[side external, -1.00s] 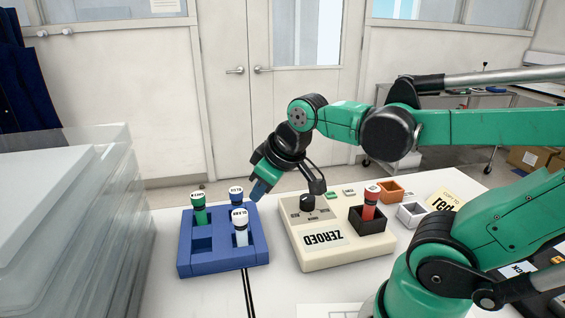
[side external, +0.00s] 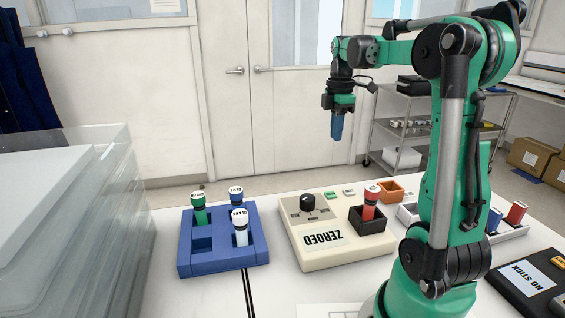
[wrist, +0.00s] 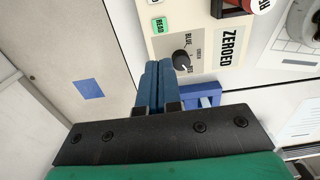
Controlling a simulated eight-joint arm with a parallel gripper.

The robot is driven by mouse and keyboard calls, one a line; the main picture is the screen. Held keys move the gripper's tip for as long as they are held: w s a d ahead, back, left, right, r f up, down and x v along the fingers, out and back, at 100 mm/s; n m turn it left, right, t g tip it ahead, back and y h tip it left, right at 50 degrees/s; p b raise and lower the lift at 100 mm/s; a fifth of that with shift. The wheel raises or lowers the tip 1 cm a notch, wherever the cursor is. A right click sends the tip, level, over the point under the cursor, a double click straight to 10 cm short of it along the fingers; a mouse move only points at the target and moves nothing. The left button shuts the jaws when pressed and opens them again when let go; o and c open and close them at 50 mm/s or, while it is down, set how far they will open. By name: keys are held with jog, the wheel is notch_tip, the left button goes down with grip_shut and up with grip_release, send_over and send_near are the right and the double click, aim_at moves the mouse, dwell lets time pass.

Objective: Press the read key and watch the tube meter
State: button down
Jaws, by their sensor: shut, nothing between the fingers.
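The cream tube meter (side external: 350,252) stands mid-table, its panel reading ZEROED (side external: 323,239). A red-capped tube (side external: 370,205) stands upright in its black socket (side external: 372,222). The green read key (side external: 330,196) is at the meter's far edge; in the wrist view the READ key (wrist: 158,25) lies ahead of the fingertips. The black selector knob (side external: 307,202) is beside it; its white mark in the wrist view seems to face the red label. My gripper (side external: 336,138) points down, shut and empty, high above and beyond the meter, touching nothing.
A blue rack (side external: 192,262) with green, blue and white tubes stands left of the meter. An orange box (side external: 392,190) is behind right. Stacked clear boxes (side external: 60,220) fill the left. Space above the meter is clear.

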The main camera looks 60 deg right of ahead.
aim_at(330, 193)
notch_tip(330, 193, down, 14)
jog(key=shift+f, duration=0.1)
dwell(0.6)
jog(key=shift+f, duration=0.75)
jog(key=shift+r, duration=4.4)
